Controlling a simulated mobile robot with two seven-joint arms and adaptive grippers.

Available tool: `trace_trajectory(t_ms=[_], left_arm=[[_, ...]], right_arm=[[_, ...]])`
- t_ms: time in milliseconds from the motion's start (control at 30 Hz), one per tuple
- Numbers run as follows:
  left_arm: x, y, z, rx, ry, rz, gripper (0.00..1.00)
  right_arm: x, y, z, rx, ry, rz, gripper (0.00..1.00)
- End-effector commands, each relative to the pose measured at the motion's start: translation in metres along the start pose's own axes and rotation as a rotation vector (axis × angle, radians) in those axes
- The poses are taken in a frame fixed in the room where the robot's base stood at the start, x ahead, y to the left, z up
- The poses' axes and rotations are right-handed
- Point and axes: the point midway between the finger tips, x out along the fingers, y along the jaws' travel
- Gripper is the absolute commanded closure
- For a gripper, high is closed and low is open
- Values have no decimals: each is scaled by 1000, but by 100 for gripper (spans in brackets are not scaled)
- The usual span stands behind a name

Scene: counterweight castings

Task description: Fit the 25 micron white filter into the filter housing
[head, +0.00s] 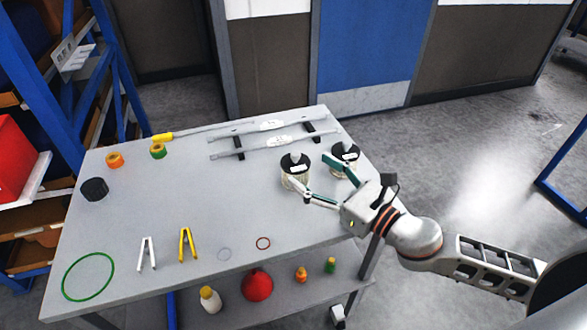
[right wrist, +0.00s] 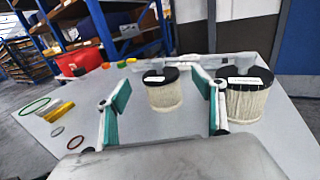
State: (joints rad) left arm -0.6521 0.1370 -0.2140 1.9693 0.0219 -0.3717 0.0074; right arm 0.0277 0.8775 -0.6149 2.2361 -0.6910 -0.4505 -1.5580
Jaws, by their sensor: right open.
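Two pleated white filters with black tops and white labels stand upright at the table's right side. The left filter (head: 294,172) also shows in the right wrist view (right wrist: 164,95); the right filter (head: 345,153) shows there too (right wrist: 248,103). I cannot read the labels, so I cannot tell which is 25 micron. My right gripper (head: 308,168) is open and empty. In the right wrist view its fingers (right wrist: 161,92) frame the left filter, which appears just beyond the tips. The right filter is outside the right-hand finger. I cannot identify a filter housing. My left gripper is not in view.
The grey table (head: 200,205) holds a black round part (head: 95,189), a green ring (head: 88,277), white tongs (head: 147,253), yellow tongs (head: 187,244), and a red ring (head: 263,243). Long grey bars (head: 265,141) lie behind the filters. A lower shelf holds a red round object (head: 257,285).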

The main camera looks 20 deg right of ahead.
Motion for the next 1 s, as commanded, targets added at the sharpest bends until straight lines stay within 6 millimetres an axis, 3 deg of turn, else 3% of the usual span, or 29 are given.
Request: trace_trajectory(t_ms=[500,833,1000], left_arm=[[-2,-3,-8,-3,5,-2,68],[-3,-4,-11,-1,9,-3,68],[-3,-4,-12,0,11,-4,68]], right_arm=[[54,1,5,0,-1,0,32],[60,1,3,0,1,0,32],[60,1,3,0,1,0,76]])
